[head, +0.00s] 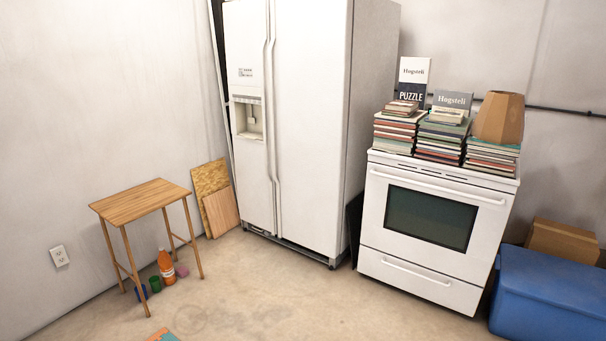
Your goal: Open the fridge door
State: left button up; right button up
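The white fridge (310,125) stands against the back wall, in the middle of the head view. It has two side-by-side doors, a narrow left door (247,50) with a dispenser recess (250,120) and a wider right door (312,140). Two long vertical handles, the left handle (267,130) and the right handle (275,130), run along the seam between the doors. Both doors look shut. The top of the fridge is cut off by the picture's edge. Neither of my grippers shows in the head view.
A wooden side table (140,200) stands left, with an orange bottle (166,267) and small cups beneath. Boards (220,212) lean beside the fridge. A white stove (435,225) stacked with books stands right, near a blue bin (550,295). Floor before the fridge is clear.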

aim_at(309, 48)
jog(key=i, duration=2.4)
